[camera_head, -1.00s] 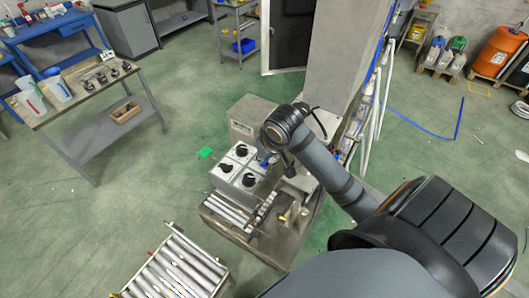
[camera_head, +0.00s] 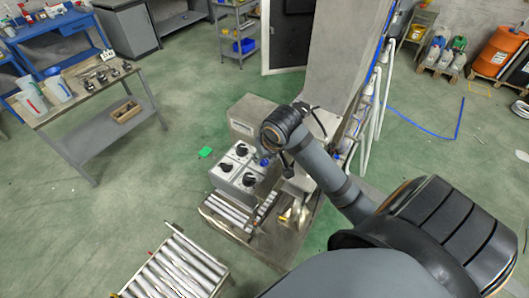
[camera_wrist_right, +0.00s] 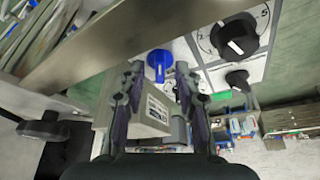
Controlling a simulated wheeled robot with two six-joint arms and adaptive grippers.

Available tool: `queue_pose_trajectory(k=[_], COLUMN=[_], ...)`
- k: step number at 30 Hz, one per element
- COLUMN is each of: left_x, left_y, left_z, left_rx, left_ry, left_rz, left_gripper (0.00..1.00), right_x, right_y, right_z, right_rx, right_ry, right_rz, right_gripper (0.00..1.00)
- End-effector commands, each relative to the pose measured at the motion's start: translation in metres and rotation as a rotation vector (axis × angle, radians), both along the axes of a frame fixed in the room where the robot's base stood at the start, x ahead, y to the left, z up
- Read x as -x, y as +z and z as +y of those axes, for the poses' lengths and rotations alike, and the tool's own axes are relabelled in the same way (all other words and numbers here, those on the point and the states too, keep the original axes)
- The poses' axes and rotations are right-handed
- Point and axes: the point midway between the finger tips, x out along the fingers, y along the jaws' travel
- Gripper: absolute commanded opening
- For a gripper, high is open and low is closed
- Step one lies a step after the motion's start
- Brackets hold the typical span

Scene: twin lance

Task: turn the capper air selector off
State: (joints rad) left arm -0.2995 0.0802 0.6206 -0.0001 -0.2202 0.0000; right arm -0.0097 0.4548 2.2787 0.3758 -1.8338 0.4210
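A light control panel (camera_head: 236,163) with several rotary selectors sits on the machine in the head view. Three black knobs show there, one of them at the back (camera_head: 241,150), and a small blue knob (camera_head: 264,160) is at the panel's right edge. None of the labels can be read, so I cannot tell which is the capper air selector. In the right wrist view my right gripper (camera_wrist_right: 160,72) is open, its two fingers apart, with the blue knob (camera_wrist_right: 158,62) showing between and beyond the tips. Contact cannot be made out. Black knobs (camera_wrist_right: 238,38) lie to the right. My left gripper is out of view.
A metal bar (camera_wrist_right: 125,40) crosses the wrist view close to the fingers. A grey box (camera_head: 250,118) stands behind the panel, and rollers (camera_head: 228,212) lie in front. A roller conveyor (camera_head: 178,268) is at the bottom.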

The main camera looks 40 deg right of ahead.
Motion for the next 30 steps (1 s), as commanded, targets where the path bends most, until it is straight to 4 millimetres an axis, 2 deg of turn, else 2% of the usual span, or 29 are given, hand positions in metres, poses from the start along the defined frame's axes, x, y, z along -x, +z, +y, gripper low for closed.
queue_pose_trajectory(k=[5,8,15,18,23,30], left_x=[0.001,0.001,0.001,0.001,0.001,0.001], left_y=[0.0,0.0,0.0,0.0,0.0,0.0], left_z=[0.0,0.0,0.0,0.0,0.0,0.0], left_rx=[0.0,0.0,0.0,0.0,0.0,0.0], left_ry=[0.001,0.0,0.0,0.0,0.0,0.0], left_rz=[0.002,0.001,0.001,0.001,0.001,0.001], left_gripper=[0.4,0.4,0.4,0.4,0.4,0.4], right_x=[0.002,0.008,0.031,0.038,0.045,0.046], right_y=[0.008,0.026,0.081,0.097,0.109,0.111], right_z=[0.0,0.0,0.003,0.004,0.006,0.007], right_rx=[0.001,0.005,0.009,0.006,0.002,-0.001], right_ry=[0.002,0.002,0.003,0.001,0.0,0.0], right_rz=[-0.004,-0.006,-0.007,-0.006,-0.002,0.0], right_gripper=[0.33,0.33,0.33,0.33,0.33,0.33])
